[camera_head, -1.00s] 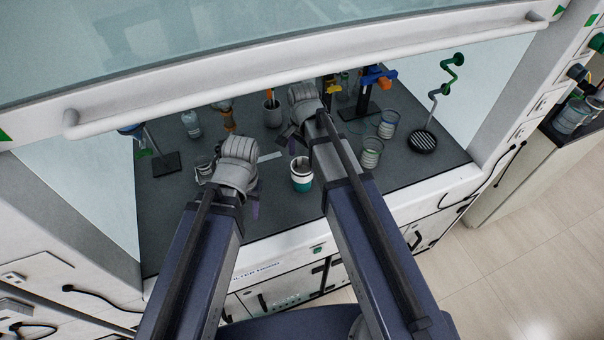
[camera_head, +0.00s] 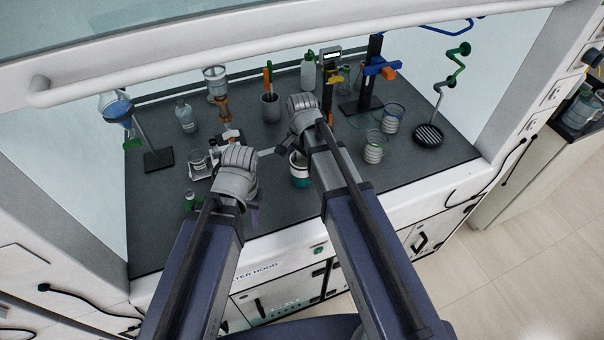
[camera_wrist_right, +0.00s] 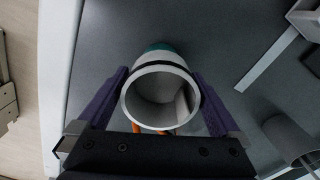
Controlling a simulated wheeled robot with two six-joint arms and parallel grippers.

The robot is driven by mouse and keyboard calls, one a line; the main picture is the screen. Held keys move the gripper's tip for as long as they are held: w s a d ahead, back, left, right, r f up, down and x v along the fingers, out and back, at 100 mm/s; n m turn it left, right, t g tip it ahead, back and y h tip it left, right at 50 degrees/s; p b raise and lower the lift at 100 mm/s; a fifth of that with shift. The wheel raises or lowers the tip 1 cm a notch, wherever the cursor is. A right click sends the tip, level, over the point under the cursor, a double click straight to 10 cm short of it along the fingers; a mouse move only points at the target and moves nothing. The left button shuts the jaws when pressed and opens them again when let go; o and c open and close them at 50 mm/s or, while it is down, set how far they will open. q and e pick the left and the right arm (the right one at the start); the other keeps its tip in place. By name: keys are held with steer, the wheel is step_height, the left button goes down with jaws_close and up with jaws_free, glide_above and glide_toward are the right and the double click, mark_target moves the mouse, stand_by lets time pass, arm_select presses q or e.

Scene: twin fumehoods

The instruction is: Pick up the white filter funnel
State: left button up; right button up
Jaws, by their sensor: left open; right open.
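The white filter funnel (camera_head: 300,172) shows as a white, open-topped cup with a teal lower part, upright on the dark hood floor. My right gripper (camera_head: 290,142) is over it in the head view and hides part of its rim. In the right wrist view the funnel's round white mouth (camera_wrist_right: 160,98) lies between the two purple fingers of my right gripper (camera_wrist_right: 160,78). These fingers are open, one on each side; I cannot tell whether they touch it. My left gripper (camera_head: 250,208) is open and empty, to the left of the funnel near the hood's front.
A glass beaker (camera_head: 199,164) stands left, beyond my left gripper. A grey pot (camera_head: 270,106) with tools, a bottle (camera_head: 185,117) and a blue clamp stand (camera_head: 377,70) are behind. Wire baskets (camera_head: 374,148) stand right. The sash bar (camera_head: 300,48) crosses above.

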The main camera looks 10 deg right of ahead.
steer(key=shift+c, duration=0.4)
steer(key=c, duration=1.1)
steer(key=shift+r, duration=0.1)
